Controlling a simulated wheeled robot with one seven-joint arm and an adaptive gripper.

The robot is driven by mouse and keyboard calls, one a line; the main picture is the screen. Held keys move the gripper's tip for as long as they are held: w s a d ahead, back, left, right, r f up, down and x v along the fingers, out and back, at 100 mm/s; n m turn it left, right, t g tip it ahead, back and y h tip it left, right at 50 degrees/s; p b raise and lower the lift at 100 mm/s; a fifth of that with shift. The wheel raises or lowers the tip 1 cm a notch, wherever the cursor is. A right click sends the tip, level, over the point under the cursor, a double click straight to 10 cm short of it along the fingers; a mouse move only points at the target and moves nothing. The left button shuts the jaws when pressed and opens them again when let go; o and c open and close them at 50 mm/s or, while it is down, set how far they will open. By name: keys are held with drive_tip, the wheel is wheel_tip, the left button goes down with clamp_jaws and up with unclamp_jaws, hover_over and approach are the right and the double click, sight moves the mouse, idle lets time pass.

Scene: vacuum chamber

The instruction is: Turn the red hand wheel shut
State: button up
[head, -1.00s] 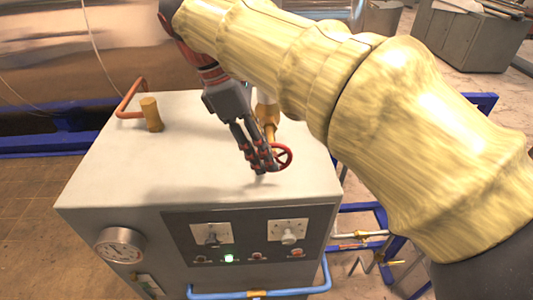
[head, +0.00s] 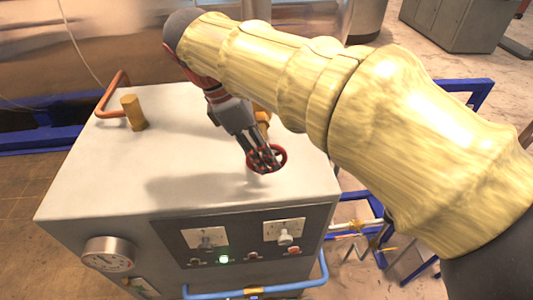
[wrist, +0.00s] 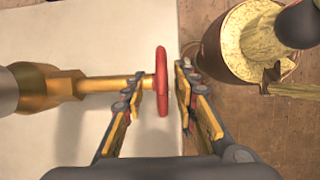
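The red hand wheel (head: 284,160) stands over the right part of the cabinet's pale top. In the wrist view the red hand wheel (wrist: 162,80) is seen edge-on at the end of a brass stem (wrist: 100,84). My gripper (head: 264,158) reaches down at the wheel from behind and partly hides it in the head view. In the wrist view my gripper (wrist: 157,92) has one finger on each side of the wheel, with visible gaps to both fingers. The left finger is beside the stem; whether it touches the stem is unclear.
The cabinet top (head: 110,190) is clear at the left front. A brass cylinder (head: 133,113) and a copper pipe (head: 112,92) stand at its back left. A gauge (head: 108,254), switches and a blue rail (head: 220,294) are on the front. Blue framing (head: 355,212) lies at the right.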

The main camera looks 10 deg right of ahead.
drive_tip(key=shift+s+d+f, duration=0.15)
drive_tip(key=shift+d+f, duration=0.1)
drive_tip(key=shift+f, duration=0.1)
clamp_jaws()
idle(0.5)
